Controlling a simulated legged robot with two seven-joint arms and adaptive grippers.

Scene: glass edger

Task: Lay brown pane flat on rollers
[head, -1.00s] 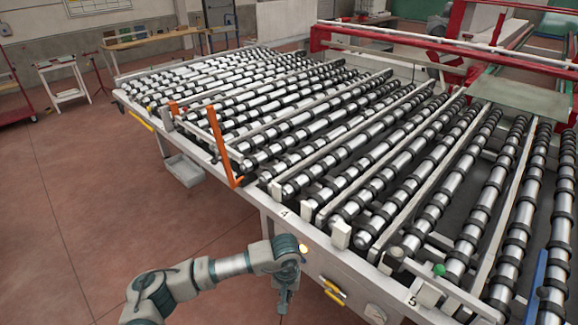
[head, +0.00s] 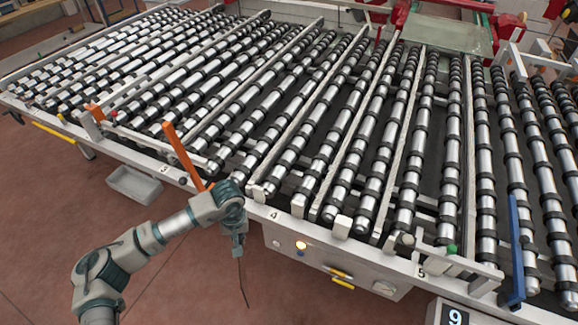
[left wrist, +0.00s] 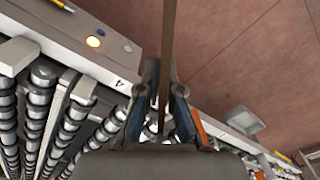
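The brown pane (head: 243,282) shows nearly edge-on as a thin dark strip hanging below my left gripper (head: 239,248), in front of the roller table's near edge. In the left wrist view the pane (left wrist: 168,40) is a narrow brown strip running up from between the two fingers (left wrist: 164,95). The left gripper is shut on it. The pane's faces cannot be made out. The rollers (head: 345,145) are silver bars with black rings, in long sloping rows behind the gripper. My right gripper is in neither view.
An orange upright bar (head: 180,150) stands just left of the gripper. A blue bar (head: 516,245) rises at the right. Light rails divide the rollers. A grey bin (head: 135,185) is below the table's left side. The rollers in view are bare.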

